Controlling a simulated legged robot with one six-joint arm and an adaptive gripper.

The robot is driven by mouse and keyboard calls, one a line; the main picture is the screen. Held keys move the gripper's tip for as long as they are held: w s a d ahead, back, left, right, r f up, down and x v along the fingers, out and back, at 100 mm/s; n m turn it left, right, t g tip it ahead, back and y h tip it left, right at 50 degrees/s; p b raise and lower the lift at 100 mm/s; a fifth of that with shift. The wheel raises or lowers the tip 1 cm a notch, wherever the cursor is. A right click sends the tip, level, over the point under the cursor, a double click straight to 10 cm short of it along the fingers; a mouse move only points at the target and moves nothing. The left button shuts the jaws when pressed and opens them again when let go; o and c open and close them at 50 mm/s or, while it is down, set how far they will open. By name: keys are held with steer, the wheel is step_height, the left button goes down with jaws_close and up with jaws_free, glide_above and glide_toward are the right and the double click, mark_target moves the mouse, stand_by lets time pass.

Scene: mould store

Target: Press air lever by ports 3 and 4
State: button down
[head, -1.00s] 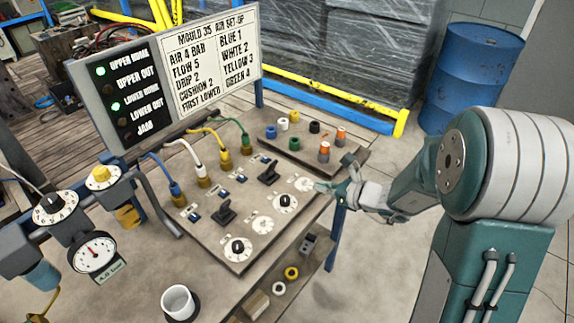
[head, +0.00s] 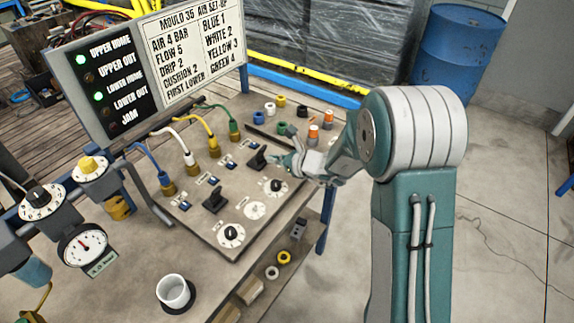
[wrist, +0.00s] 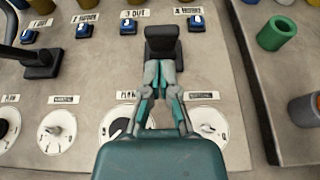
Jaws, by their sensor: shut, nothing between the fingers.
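The air lever by ports 3 and 4 (head: 259,157) is a black paddle on the grey panel, below the yellow hose port (head: 213,147) and the green hose port (head: 234,128). In the wrist view this lever (wrist: 163,42) stands upright below the 3 and 4 labels. My gripper (head: 277,161) is shut and empty, just right of the lever in the head view. In the wrist view its fingertips (wrist: 160,66) overlap the lever's lower part. I cannot tell whether they touch it. The other black lever (head: 214,200) stands by the blue and white hose ports.
Dials (head: 231,235) line the panel's front edge. A tray of coloured caps (head: 284,128) lies behind my gripper. A sign board (head: 158,60) stands at the back. A white cup (head: 174,291) and a pressure gauge (head: 84,244) are at the left front.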

steer(key=shift+w+a+r, duration=0.2)
steer(key=shift+w+r, duration=0.15)
steer(key=shift+w, duration=0.1)
steer(key=shift+a, duration=0.25)
